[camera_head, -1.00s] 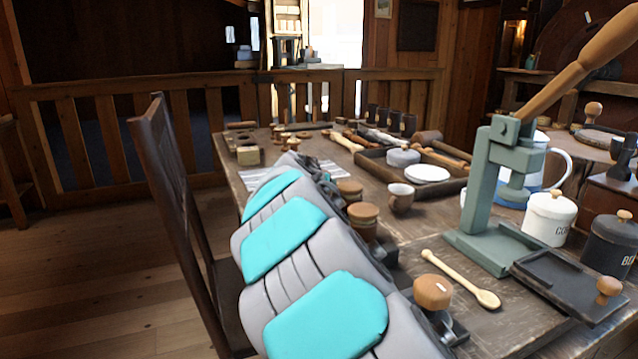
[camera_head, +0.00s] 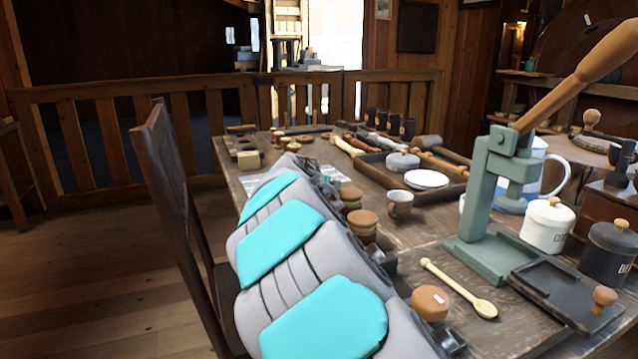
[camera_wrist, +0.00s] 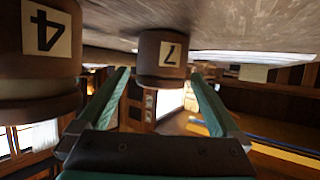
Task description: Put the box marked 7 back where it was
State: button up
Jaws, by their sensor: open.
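The box marked 7 (camera_wrist: 162,52) is a round brown box with a pale number label. In the wrist view, which is upside down, it stands on the table between and just beyond the fingertips. My gripper (camera_wrist: 160,78) is open, with a finger to each side of the box; I cannot tell whether either touches it. The box marked 4 (camera_wrist: 40,45) is large and close at the left of that view. In the head view, my grey and turquoise arm hides the gripper, and no numbers can be read on the round lidded boxes (camera_head: 363,220) beside it.
A brown mug (camera_head: 399,204) stands right of the boxes. A tray (camera_head: 385,181) is behind. A dark chair (camera_head: 172,190) stands close left of my arm.

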jog(key=b+v, duration=0.1)
jog(key=v, duration=1)
jog(key=shift+s, duration=0.2)
jog(key=shift+c, duration=0.2)
dwell(0.8)
